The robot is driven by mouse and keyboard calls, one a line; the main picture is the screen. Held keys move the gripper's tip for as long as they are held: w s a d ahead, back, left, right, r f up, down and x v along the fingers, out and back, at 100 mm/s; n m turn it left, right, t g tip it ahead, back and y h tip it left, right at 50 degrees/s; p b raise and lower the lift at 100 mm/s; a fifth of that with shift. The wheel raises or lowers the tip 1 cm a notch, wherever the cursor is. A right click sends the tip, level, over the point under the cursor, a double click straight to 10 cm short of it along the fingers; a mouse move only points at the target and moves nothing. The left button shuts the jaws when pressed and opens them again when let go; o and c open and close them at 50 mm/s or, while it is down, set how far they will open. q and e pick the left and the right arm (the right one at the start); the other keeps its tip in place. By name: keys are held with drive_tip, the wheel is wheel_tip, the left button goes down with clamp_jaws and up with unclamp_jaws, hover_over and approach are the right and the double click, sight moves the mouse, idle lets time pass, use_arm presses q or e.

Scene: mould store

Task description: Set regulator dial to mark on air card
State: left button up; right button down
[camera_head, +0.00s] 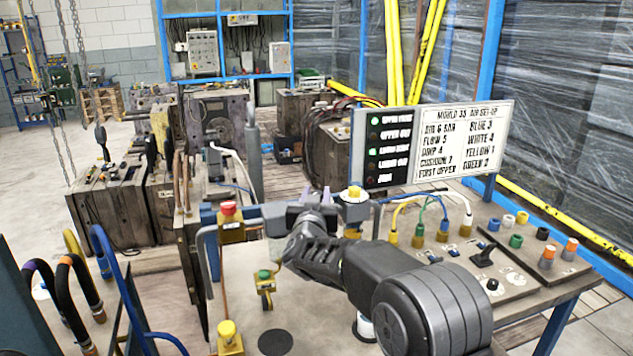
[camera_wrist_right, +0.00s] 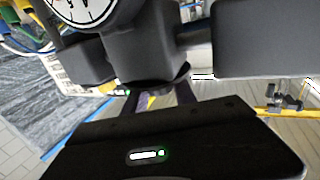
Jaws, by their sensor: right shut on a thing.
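The air card (camera_head: 464,143) stands upright at the back of the bench; its top line on the left seems to read air 6 bar. My right gripper (camera_head: 316,197) reaches to the bench's back edge and hides most of what it holds. In the right wrist view its purple fingers (camera_wrist_right: 158,98) close on a dark round part, which looks like the regulator dial (camera_wrist_right: 150,84). A white round gauge (camera_wrist_right: 85,8) shows beside it, cut by the top edge; its needle reading cannot be told. My left gripper is not in view.
A yellow-capped fitting (camera_head: 354,193) stands just right of the gripper. Coloured hoses (camera_head: 430,207) and several plugs and switches fill the bench's right side. A red-topped yellow post (camera_head: 230,218) stands left. The bench top (camera_head: 310,315) is partly clear in front.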

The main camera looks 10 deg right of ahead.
drive_tip(key=c, duration=1)
unclamp_jaws()
drive_tip(key=shift+s, duration=0.15)
drive_tip(key=b+v, duration=0.1)
drive_tip(key=v, duration=0.6)
drive_tip(key=shift+s+a+b, duration=0.15)
drive_tip(key=shift+s+b, duration=0.1)
drive_tip(key=shift+b, duration=0.15)
